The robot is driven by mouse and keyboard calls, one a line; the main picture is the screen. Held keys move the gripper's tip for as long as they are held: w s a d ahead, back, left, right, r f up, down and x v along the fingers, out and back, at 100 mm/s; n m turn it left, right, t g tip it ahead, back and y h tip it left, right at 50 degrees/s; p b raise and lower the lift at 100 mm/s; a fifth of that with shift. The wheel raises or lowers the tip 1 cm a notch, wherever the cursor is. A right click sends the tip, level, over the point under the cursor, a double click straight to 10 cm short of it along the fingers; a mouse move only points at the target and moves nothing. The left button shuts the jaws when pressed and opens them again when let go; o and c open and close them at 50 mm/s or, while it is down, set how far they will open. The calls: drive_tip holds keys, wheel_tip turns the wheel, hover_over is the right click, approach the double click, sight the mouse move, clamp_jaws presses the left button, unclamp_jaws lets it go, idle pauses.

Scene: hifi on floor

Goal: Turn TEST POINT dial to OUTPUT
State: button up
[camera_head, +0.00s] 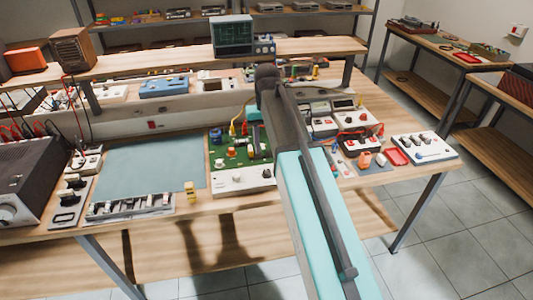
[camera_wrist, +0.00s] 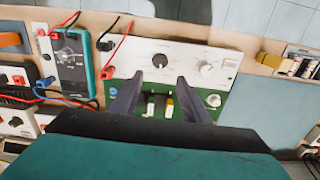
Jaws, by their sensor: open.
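A green circuit board (camera_head: 238,150) with a white front panel (camera_head: 243,182) stands on the bench. In the wrist view the white panel (camera_wrist: 180,50) carries a black dial (camera_wrist: 160,61) and a pale knob (camera_wrist: 206,69). The labels are too small to read, so I cannot tell which is TEST POINT or where it points. My gripper (camera_wrist: 156,84) is open and empty. Its two fingers reach over the green board toward the panel, with the black dial lying beyond the gap between them. I see no contact with the dial.
A teal-cased meter (camera_wrist: 72,55) with red and black leads sits left of the panel in the wrist view. A blue-grey mat (camera_head: 150,165) and a small yellow block (camera_head: 190,190) lie left of the board in the head view. Instruments crowd the bench's right side.

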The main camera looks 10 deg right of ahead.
drive_tip(key=shift+r, duration=1.3)
